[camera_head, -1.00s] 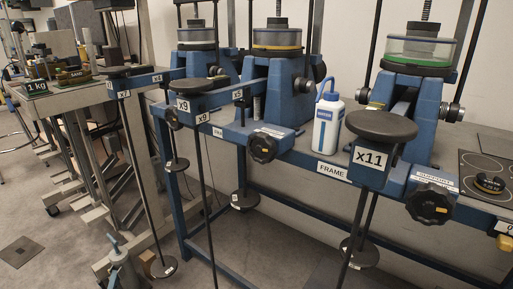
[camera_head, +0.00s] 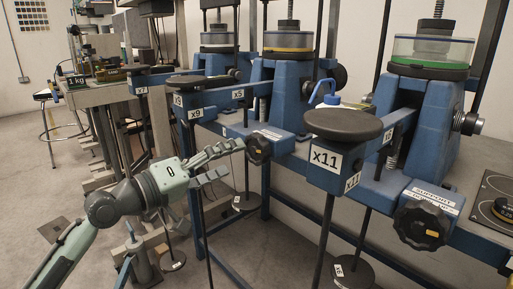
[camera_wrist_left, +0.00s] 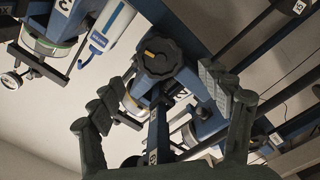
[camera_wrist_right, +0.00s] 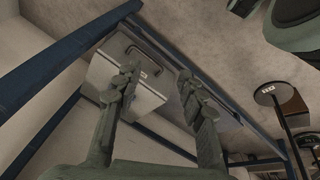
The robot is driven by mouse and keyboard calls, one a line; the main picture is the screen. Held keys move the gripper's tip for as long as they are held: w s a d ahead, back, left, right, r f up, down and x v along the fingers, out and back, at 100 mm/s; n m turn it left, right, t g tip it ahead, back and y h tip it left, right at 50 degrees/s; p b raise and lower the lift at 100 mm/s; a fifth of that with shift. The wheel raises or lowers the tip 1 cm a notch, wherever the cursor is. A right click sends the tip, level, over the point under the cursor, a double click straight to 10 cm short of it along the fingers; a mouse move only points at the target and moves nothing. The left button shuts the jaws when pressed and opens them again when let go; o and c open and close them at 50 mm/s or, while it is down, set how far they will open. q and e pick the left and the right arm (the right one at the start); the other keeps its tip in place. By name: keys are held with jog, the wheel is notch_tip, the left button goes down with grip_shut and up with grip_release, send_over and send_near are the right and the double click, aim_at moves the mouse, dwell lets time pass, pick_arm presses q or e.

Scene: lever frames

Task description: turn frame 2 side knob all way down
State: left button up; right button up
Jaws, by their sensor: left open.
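The middle blue frame (camera_head: 288,98), which I take to be frame 2, has a yellow-banded cell on top. A black lobed knob (camera_head: 258,150) with a small yellow mark sits low on its front. A round dark knob (camera_head: 338,76) shows on its right side. My left gripper (camera_head: 232,159) is open and empty, just left of the lobed front knob. In the left wrist view, that knob (camera_wrist_left: 160,57) appears between and beyond the open fingers (camera_wrist_left: 165,78); I cannot tell whether they touch. My right gripper (camera_wrist_right: 158,78) is open and empty, seen only in its wrist view.
The x11 lever with its round black pad (camera_head: 343,124) juts out at right, partly hiding a white bottle (camera_head: 328,100). The right frame has its own lobed knob (camera_head: 425,226). Hanging rods and weights (camera_head: 246,202) are below. A grey case (camera_wrist_right: 125,75) lies under the bench.

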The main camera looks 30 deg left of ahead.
aim_at(253, 150)
pick_arm(q)
jog(key=p+x, duration=0.1)
jog(key=x, duration=0.7)
jog(key=shift+f, duration=0.1)
jog(key=shift+c, duration=0.9)
jog(key=shift+s, duration=0.15)
jog(key=c, duration=1.4)
pick_arm(e)
jog(key=x, duration=0.4)
jog(key=shift+s+a+f, duration=0.1)
jog(key=shift+a+f, duration=0.05)
jog(key=shift+a, duration=0.25)
